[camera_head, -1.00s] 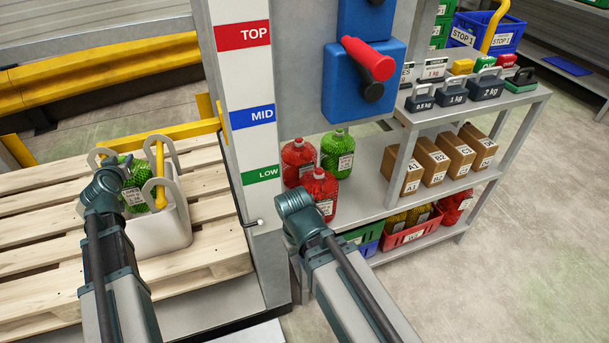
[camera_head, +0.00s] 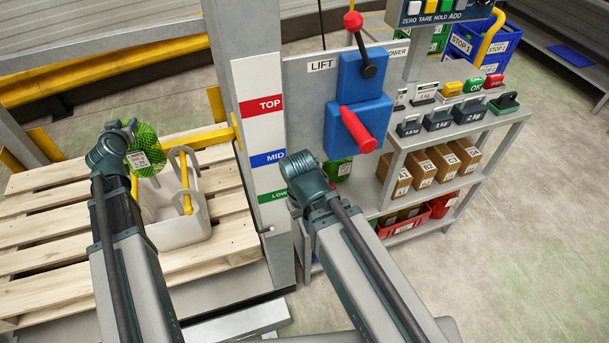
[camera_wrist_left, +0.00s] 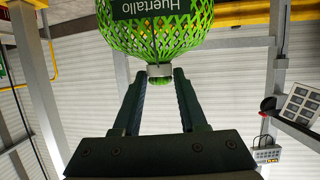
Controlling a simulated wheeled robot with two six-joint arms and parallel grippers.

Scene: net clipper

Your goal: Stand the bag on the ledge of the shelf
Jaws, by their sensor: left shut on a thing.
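A green net bag (camera_head: 144,150) with a white label hangs from my left gripper (camera_head: 128,126), above a white basket (camera_head: 168,215) on a pallet. In the left wrist view, the fingers (camera_wrist_left: 160,75) are shut at the pale clip on the neck of the bag (camera_wrist_left: 155,28). The shelf's middle ledge (camera_head: 373,200) stands to the right; another green bag (camera_head: 338,168) shows on it, partly behind my right arm. My right wrist is in front of the panel post; its fingers are hidden.
A post with TOP, MID and LOW labels (camera_head: 262,107) stands between the pallet (camera_head: 25,235) and shelf. Blue blocks with red handles (camera_head: 358,128) project from the panel. Boxes (camera_head: 420,170) fill the ledge's right part; weights (camera_head: 438,120) stand above.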

